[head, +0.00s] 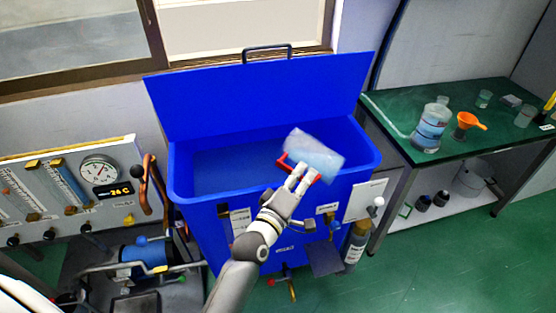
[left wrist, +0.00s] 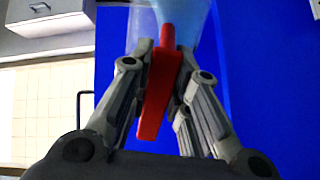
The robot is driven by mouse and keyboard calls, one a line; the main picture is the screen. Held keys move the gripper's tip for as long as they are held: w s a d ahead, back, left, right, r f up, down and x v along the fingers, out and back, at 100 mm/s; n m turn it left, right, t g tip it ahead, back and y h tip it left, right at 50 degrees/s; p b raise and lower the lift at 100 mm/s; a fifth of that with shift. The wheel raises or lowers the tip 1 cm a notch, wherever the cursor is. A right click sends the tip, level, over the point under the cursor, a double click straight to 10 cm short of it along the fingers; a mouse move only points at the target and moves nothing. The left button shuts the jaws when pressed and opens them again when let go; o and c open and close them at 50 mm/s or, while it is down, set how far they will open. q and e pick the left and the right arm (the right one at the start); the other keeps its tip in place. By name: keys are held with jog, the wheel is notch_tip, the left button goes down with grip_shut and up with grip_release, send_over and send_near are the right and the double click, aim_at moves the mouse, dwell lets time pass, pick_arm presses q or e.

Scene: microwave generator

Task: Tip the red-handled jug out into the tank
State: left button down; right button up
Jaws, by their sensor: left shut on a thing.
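The jug (head: 316,153) is translucent pale blue with a red handle. In the head view it is tilted well over on its side, above the front right rim of the blue tank (head: 185,185). The tank's lid (head: 260,95) stands open. My left gripper (head: 297,178) is shut on the red handle, which shows between the fingers in the left wrist view (left wrist: 160,90). The jug body (left wrist: 185,18) is partly cut off at the top of that view. I cannot tell whether liquid is flowing from it. My right gripper is not in view.
A green-topped bench (head: 400,105) on the right holds a large labelled container (head: 431,128), an orange funnel (head: 470,121) and small beakers. A gauge panel (head: 65,190) stands left of the tank. A bottle (head: 356,244) stands at the tank's front right. Green floor is clear at lower right.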

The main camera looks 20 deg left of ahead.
aim_at(304, 153)
pick_arm(q)
jog(key=shift+w+a+r+n+p, duration=0.1)
jog(key=shift+a+r+n+p, duration=0.5)
jog(key=shift+r+n+p, duration=0.15)
dwell(0.6)
jog(key=shift+w+a+r+n+p, duration=0.1)
jog(key=shift+a+r+n+p, duration=0.15)
jog(key=shift+r+n+p, duration=0.4)
jog(key=shift+a+r+n+p, duration=0.2)
jog(key=shift+r+n+p, duration=0.1)
jog(key=shift+n+p, duration=0.5)
dwell(1.1)
